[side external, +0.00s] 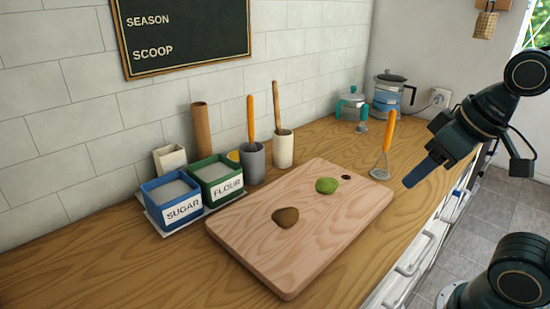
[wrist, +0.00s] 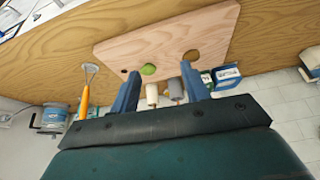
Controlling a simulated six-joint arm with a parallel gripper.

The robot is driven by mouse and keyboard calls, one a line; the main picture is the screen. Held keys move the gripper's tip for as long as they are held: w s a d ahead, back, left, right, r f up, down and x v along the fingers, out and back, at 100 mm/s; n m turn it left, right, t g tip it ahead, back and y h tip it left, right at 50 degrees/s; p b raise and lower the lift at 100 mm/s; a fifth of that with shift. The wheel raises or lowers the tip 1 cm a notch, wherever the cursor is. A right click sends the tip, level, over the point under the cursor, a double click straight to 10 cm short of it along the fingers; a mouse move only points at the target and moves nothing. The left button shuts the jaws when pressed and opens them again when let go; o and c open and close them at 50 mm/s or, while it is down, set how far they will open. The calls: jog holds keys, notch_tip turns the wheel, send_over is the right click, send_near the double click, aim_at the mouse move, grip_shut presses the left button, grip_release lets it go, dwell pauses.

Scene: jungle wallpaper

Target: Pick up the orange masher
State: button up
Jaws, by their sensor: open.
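The orange masher (side external: 388,138) stands upright on the wooden counter, to the right of the cutting board's far end, with its orange handle up and its metal head down. In the wrist view the masher (wrist: 85,97) is left of my fingers, outside the gap between them. My gripper (side external: 409,183) is in the air to the right of the masher, apart from it, with blue fingers angled down and left. In the wrist view my gripper (wrist: 158,84) shows two blue fingers spread apart with nothing held between them.
The cutting board (side external: 250,234) carries a green lump (side external: 327,185) and a brown lump (side external: 286,217). Behind it stand sugar (side external: 182,211) and flour (side external: 227,187) boxes, a grey cup (side external: 254,165) with another orange handle, and a cream cup (side external: 283,152). A kettle (side external: 388,97) stands at the back.

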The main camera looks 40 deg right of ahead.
jog(key=w+d+r+m+g, duration=0.1)
jog(key=w+d+r+m, duration=0.35)
jog(key=w, duration=0.25)
jog(key=r+m+g, duration=0.1)
jog(key=m+g, duration=0.3)
jog(key=m, duration=1)
send_over(394, 111)
jog(key=shift+w+a+r+n, duration=0.1)
jog(key=shift+r+n, duration=0.05)
jog(key=shift+n, duration=0.1)
jog(key=shift+d, duration=0.3)
jog(key=shift+f, duration=4.4)
